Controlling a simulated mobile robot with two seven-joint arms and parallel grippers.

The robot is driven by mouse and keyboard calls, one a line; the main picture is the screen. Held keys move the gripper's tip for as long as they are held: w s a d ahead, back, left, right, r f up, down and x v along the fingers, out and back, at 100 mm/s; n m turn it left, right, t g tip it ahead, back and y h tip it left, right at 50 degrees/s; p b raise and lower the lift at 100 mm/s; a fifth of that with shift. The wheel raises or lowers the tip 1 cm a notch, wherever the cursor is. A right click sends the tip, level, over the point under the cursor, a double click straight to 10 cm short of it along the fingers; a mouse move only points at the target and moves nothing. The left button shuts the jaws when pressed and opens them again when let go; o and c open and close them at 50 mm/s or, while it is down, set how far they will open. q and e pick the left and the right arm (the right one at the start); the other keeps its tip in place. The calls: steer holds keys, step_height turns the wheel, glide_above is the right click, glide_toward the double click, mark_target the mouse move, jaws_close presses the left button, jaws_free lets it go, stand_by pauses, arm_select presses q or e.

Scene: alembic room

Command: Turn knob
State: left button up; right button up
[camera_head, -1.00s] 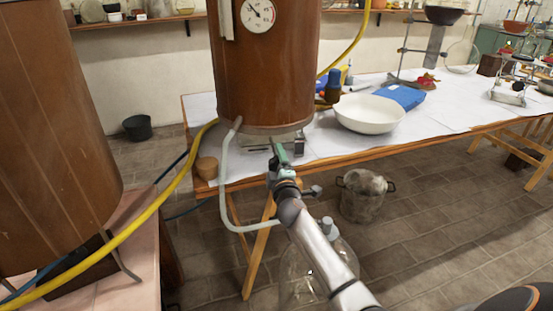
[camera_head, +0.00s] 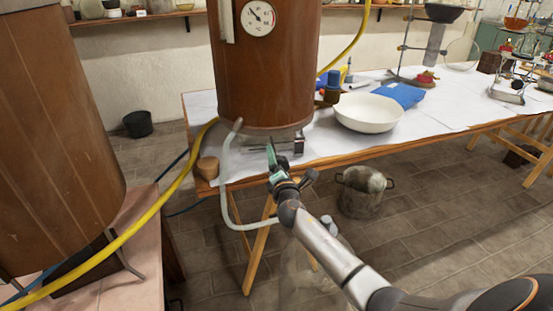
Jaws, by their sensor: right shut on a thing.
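A large brown copper-coloured vessel (camera_head: 265,75) stands at the left end of the white-covered table, with a burner (camera_head: 257,143) beneath it. My right gripper (camera_head: 272,158) reaches in from the lower right to the front of the burner, just below the vessel's bottom edge. Its jaws are shut on the knob there. The knob is mostly hidden by the fingers, so its angle cannot be told. A small dark block (camera_head: 299,143) stands just right of the fingers. My left gripper is not in view.
A pale tube (camera_head: 226,190) hangs close left of my right gripper. A white bowl (camera_head: 367,113) and a blue object (camera_head: 403,95) lie on the table (camera_head: 455,115). A metal pot (camera_head: 362,192) stands on the floor. A yellow hose (camera_head: 150,211) runs at left.

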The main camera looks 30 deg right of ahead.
steer(key=shift+n, duration=0.4)
steer(key=shift+r, duration=0.1)
steer(key=o, duration=1.3)
steer(key=shift+s+f, duration=0.15)
steer(key=shift+f, duration=0.05)
